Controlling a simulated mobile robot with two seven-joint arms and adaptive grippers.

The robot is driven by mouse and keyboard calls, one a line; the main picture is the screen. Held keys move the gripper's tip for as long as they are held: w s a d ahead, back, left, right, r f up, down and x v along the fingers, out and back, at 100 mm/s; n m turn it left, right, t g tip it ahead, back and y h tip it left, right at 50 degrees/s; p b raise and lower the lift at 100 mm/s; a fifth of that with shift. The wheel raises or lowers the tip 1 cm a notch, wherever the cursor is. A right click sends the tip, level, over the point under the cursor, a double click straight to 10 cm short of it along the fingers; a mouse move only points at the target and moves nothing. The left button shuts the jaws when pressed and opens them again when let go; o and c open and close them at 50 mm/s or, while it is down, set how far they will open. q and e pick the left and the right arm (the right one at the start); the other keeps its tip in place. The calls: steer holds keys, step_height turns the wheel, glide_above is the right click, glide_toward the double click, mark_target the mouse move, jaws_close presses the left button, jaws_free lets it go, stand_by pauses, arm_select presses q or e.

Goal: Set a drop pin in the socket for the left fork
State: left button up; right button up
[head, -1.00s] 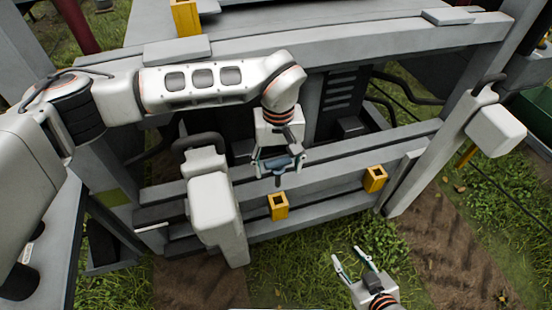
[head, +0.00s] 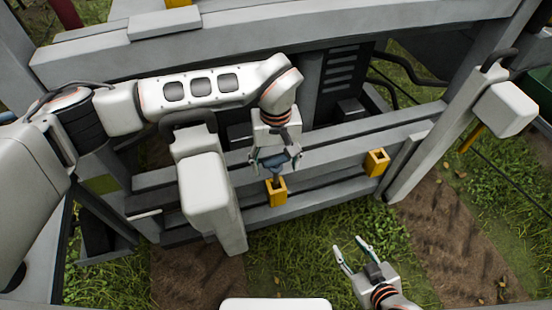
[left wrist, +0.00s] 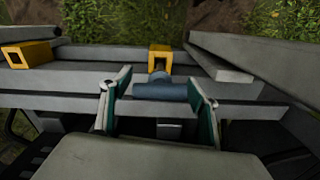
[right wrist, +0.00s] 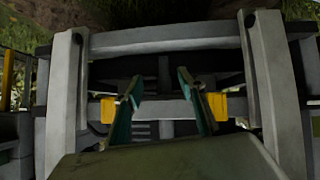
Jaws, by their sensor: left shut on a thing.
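My left gripper (head: 274,160) is shut on the blue-grey, T-shaped drop pin (head: 274,164), holding it by its crossbar with the stem pointing down. The pin (left wrist: 161,91) lies between the fingers in the left wrist view. The stem's end is at the mouth of the left yellow socket (head: 277,192) on the grey rail; I cannot tell whether it has entered. This socket (left wrist: 160,50) is straight ahead of the pin in the left wrist view. A pale upright, probably the left fork (head: 212,200), stands left of the socket. My right gripper (head: 354,256) is open and empty.
A second yellow socket (head: 376,162) sits farther right on the rail. Another pale upright with a block (head: 508,108) stands at the right. Grass and bare soil lie in front of the rails, with free room around my right gripper.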

mark_target(276, 183)
arm_select(q)
steer(key=shift+f+b, duration=0.7)
steer(key=shift+f, duration=0.8)
steer(key=shift+f+b, duration=0.3)
steer(key=shift+f, duration=0.45)
steer(key=shift+f+b, duration=0.4)
steer(key=shift+f, duration=0.9)
arm_select(e)
steer(key=shift+w+d+f, duration=0.1)
steer(key=shift+d+f, duration=0.05)
steer(key=shift+f, duration=0.45)
steer(key=shift+d+f, duration=0.15)
steer(key=shift+f, duration=0.4)
arm_select(q)
steer(key=o, duration=1.7)
arm_select(e)
steer(key=shift+r, duration=0.1)
arm_select(q)
steer(key=shift+r+p, duration=1.9)
steer(key=shift+r, duration=1.6)
arm_select(e)
step_height(276, 183, up, 6)
steer(key=w, duration=0.2)
steer(key=shift+w+t, duration=0.2)
steer(key=shift+t, duration=0.2)
